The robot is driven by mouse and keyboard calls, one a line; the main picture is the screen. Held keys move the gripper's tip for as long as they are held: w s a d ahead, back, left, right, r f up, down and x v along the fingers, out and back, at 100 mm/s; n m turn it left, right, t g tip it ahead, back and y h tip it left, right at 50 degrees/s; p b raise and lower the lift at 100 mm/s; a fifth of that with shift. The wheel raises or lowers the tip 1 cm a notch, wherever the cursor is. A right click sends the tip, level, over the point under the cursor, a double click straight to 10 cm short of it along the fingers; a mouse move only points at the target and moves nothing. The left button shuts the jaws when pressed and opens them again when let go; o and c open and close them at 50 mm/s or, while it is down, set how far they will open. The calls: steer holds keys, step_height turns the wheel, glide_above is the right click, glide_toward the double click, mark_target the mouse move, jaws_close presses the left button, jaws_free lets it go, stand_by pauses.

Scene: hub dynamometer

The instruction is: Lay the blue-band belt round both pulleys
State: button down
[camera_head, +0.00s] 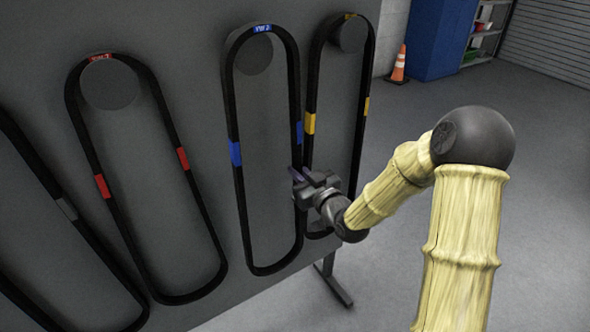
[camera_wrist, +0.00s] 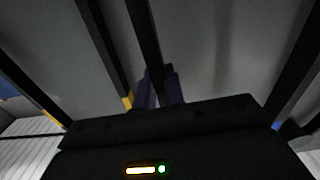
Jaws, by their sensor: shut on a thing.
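The blue-band belt (camera_head: 236,190) is a long black loop with blue bands. It hangs from a round grey peg (camera_head: 255,58) on the grey board. My gripper (camera_head: 299,183) is at its right strand, a little below that strand's blue band. In the wrist view the dark fingers (camera_wrist: 159,88) are shut on this strand (camera_wrist: 143,35), which runs up between them. The belt's other strand (camera_wrist: 298,75) shows at the right there, with a bit of blue low down. The belt still lies round its peg. I see no pulleys to name surely in either view.
A yellow-band belt (camera_head: 312,95) hangs close on the right, and its strand (camera_wrist: 107,50) is beside my fingers. A red-band belt (camera_head: 83,135) and a grey-band belt (camera_head: 52,188) hang to the left. A cone (camera_head: 398,66) and blue cabinet (camera_head: 440,40) stand behind open floor.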

steer(key=v, duration=0.3)
steer(key=shift+s+d+b, duration=0.15)
steer(key=shift+s+b, duration=0.1)
steer(key=shift+b, duration=0.1)
steer(key=d+f+m+t+h, duration=0.2)
steer(key=d+f+m+h, duration=0.1)
steer(key=d+f, duration=1.1)
step_height(320, 180, down, 4)
steer(key=shift+s+f+h, duration=0.15)
steer(key=shift+s+h, duration=0.2)
steer(key=shift+h, duration=0.55)
